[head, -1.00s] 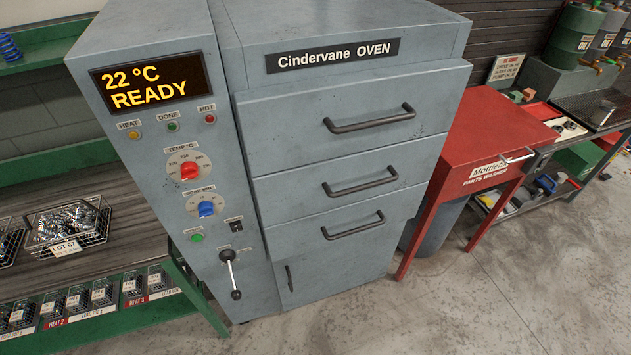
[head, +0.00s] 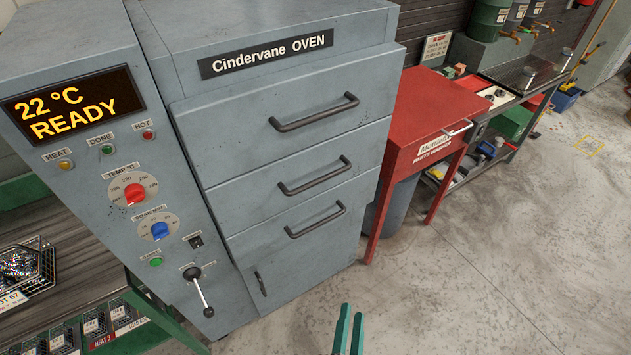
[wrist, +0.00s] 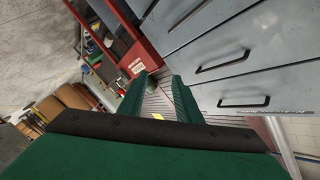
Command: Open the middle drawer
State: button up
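The grey Cindervane oven has a stack of three drawers with dark bar handles. The middle drawer (head: 243,204) is closed flush, and its handle (head: 316,179) is clear of anything. The top handle (head: 315,113) is above it and the lower handle (head: 316,221) below. My gripper (head: 351,312) shows at the bottom edge, below and right of the handles, touching nothing. In the wrist view my gripper (wrist: 160,80) has its green fingers apart with nothing between them. Two drawer handles show there at the right; I cannot tell which drawers they belong to.
A control panel with knobs and a lever (head: 201,291) adjoins the drawers on the left. A red parts washer (head: 412,112) stands close on the right. A bench with wire baskets is at lower left. The concrete floor (head: 470,280) in front is open.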

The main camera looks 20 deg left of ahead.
jog(key=w+a+r+m+y, duration=0.2)
jog(key=w+a+r, duration=0.1)
jog(key=w, duration=0.3)
jog(key=w+a+r+m+y, duration=0.2)
jog(key=w+a+r, duration=0.15)
jog(key=w, duration=0.25)
jog(key=m+y, duration=0.2)
jog(key=y, duration=0.1)
send_near(317, 180)
jog(key=shift+t, duration=0.4)
jog(key=x, duration=0.3)
jog(key=f+x, duration=0.1)
jog(key=x, duration=0.6)
jog(key=shift+a+f, duration=0.15)
jog(key=shift+f, duration=0.05)
grip_shut()
